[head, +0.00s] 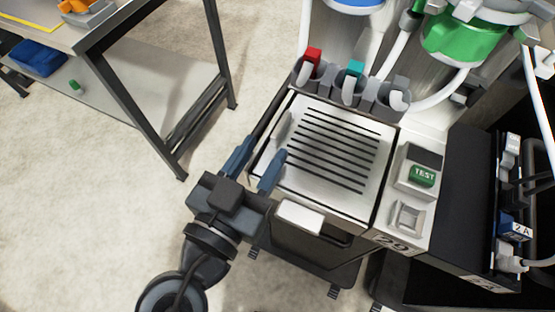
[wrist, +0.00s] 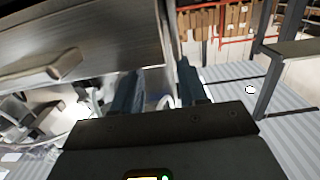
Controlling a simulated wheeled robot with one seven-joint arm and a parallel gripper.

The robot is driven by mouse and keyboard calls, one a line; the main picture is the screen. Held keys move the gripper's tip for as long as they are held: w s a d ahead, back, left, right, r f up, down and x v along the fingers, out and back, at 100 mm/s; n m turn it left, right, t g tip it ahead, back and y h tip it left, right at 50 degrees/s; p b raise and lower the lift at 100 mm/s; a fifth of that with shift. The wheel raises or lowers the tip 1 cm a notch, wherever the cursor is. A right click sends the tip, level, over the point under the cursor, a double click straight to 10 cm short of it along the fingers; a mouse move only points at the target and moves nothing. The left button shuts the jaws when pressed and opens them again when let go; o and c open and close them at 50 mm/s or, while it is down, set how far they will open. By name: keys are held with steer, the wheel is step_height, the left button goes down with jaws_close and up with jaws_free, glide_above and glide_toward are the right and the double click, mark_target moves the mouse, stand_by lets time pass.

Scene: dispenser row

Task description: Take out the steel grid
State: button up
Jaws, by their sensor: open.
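The steel grid (head: 325,150) is a flat slotted plate lying in the top of the dispenser station in the head view. A small upright grey tab (head: 284,127) shows at its left side. My gripper (head: 256,164) is open at the grid's left front corner, its two blue-grey fingers apart. One finger is by the left edge and the other overlaps the grid's near left part in the picture. In the wrist view my fingers (wrist: 158,92) point at a metal edge (wrist: 90,40); I cannot tell whether they touch it.
Nozzles with red (head: 312,56) and teal (head: 354,70) tops stand behind the grid. A green TEST button (head: 423,176) is to its right. A white handle (head: 299,217) juts out in front. A workbench (head: 130,22) stands at the back left, with open floor between.

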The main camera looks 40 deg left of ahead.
mark_target(283, 121)
steer(key=p+x, duration=0.1)
steer(key=x, duration=0.5)
steer(key=shift+w+r+p, duration=0.1)
steer(key=shift+w+p, duration=0.15)
steer(key=shift+p, duration=0.15)
steer(key=shift+w+a, duration=0.15)
steer(key=shift+w, duration=0.45)
steer(key=shift+c, duration=0.2)
jaws_close()
steer(key=shift+r, duration=0.1)
steer(key=shift+r+p, duration=0.3)
steer(key=shift+r, duration=0.05)
steer(key=shift+r, duration=0.5)
steer(key=shift+f+b, duration=0.15)
steer(key=shift+b, duration=0.55)
